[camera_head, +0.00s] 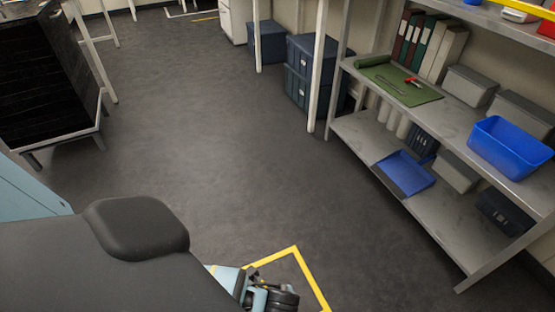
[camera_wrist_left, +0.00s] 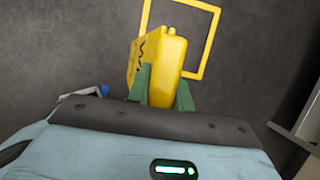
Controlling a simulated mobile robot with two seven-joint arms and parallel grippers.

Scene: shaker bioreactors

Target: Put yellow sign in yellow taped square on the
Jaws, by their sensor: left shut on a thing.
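The yellow sign (camera_wrist_left: 170,68) is in the left wrist view, with black markings on its left face. My left gripper (camera_wrist_left: 164,88) has its green fingers on both sides of the sign and is shut on it. The yellow taped square (camera_wrist_left: 212,40) is an outline on the dark floor beyond the sign. The sign overlaps its left and near parts in the picture; I cannot tell whether the sign touches the floor. In the head view the taped square (camera_head: 312,280) is at the bottom edge, partly hidden by my left arm. The sign is not discernible there. My right gripper is not in view.
A metal shelf unit (camera_head: 450,216) with blue trays, boxes and binders stands along the right. Dark blue boxes (camera_head: 300,70) stand at the back. A black cabinet on a frame (camera_head: 50,90) is at the left. The floor between is clear.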

